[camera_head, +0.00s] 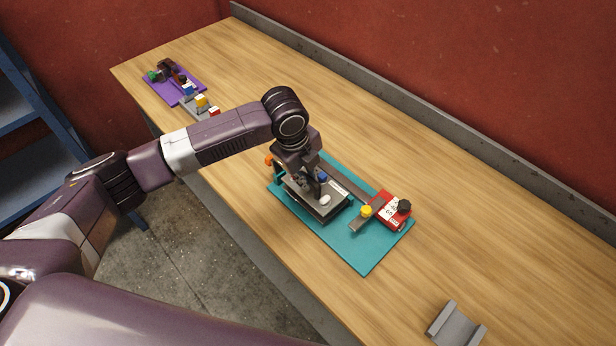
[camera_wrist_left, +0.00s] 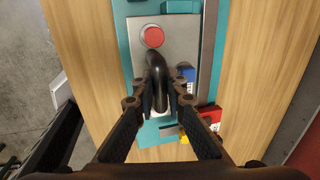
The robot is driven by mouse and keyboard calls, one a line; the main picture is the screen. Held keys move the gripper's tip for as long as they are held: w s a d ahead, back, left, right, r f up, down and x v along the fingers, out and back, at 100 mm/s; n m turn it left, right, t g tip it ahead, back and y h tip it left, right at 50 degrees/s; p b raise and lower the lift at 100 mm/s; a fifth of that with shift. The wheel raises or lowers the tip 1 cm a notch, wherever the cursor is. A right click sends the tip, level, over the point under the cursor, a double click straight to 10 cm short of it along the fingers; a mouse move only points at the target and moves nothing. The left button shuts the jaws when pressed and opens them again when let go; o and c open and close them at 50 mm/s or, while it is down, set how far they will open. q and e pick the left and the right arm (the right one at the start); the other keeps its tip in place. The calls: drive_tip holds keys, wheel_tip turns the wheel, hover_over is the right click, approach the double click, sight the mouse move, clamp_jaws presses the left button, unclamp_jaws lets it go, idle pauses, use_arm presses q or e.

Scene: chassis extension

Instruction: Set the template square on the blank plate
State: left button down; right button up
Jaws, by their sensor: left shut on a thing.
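A flat grey plate (camera_head: 309,202), which looks like the template, lies over the teal mat (camera_head: 365,255). In the left wrist view the plate (camera_wrist_left: 138,55) carries a red round button (camera_wrist_left: 152,37) and a black curved handle (camera_wrist_left: 156,68). My left gripper (camera_head: 316,192) is above the plate, its fingers shut on the handle; the fingers also show in the left wrist view (camera_wrist_left: 158,100). A darker layer shows under the plate's near edge. The blank plate is hidden or cannot be told apart, and I cannot tell whether the two touch. My right gripper is out of view.
A red block (camera_head: 386,212) with a black knob and a yellow knob (camera_head: 366,211) sit on the mat's right. A blue piece (camera_wrist_left: 188,75) is beside the plate. A purple mat (camera_head: 160,90) with small parts lies far left. A grey bracket (camera_head: 456,328) stands front right.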

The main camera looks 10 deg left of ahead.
use_arm(q)
drive_tip(key=shift+r, duration=0.15)
idle(0.3)
drive_tip(key=shift+s+x, duration=0.15)
drive_tip(key=shift+x, duration=0.65)
drive_tip(key=shift+s+x, duration=0.15)
drive_tip(key=shift+x, duration=0.6)
drive_tip(key=c, duration=1.9)
unclamp_jaws()
drive_tip(key=shift+a, duration=0.2)
drive_tip(key=v, duration=1.2)
